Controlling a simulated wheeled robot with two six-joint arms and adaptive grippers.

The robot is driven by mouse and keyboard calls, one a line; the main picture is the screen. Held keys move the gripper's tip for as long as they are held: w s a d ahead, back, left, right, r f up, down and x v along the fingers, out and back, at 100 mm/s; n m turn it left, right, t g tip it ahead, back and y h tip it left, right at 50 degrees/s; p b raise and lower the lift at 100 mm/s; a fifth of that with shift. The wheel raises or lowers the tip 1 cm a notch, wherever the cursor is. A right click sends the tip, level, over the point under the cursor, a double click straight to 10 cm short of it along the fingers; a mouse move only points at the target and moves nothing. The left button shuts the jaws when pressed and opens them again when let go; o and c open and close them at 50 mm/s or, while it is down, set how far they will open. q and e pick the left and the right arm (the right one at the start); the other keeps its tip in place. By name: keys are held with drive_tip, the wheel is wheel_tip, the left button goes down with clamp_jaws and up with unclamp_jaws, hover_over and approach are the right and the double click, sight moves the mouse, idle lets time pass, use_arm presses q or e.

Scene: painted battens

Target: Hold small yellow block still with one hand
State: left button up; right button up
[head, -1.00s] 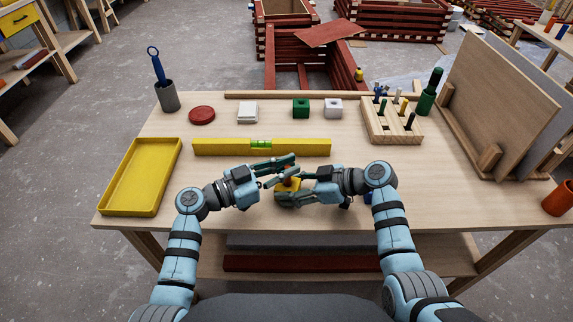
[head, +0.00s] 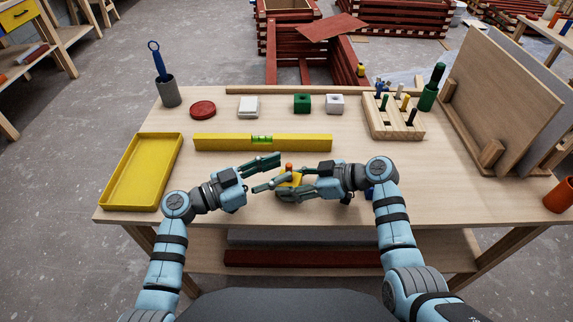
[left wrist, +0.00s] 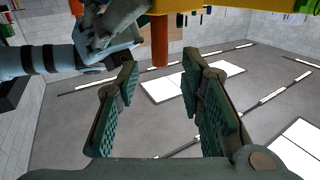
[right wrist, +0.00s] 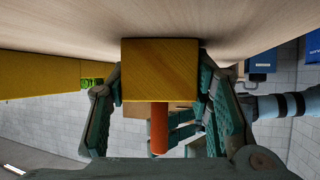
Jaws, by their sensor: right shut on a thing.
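The small yellow block (head: 291,181) is near the front middle of the table, between my two grippers. An orange peg (right wrist: 159,128) stands out of it; the peg also shows in the left wrist view (left wrist: 160,42). My right gripper (head: 287,186) is shut on the block, with a finger on each side of it in the right wrist view (right wrist: 160,85). My left gripper (head: 270,174) is open and empty, just left of the block and peg. In the left wrist view its fingers (left wrist: 163,95) are wide apart, with the yellow block (left wrist: 190,6) at the top edge.
A yellow spirit level (head: 215,142) lies behind the grippers. A yellow tray (head: 110,190) is at the left. Behind are a grey cup (head: 168,94), red disc (head: 203,110), white block (head: 248,106), green block (head: 302,103) and wooden rack (head: 393,128). Boards stand at the right.

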use_arm(q)
drive_tip(key=v, duration=0.8)
drive_tip(key=shift+s+a+f, duration=0.1)
drive_tip(key=shift+s+a, duration=0.05)
drive_tip(key=shift+a, duration=0.15)
use_arm(e)
drive_tip(key=o, duration=0.9)
drive_tip(key=shift+o, duration=0.2)
drive_tip(key=o, duration=0.7)
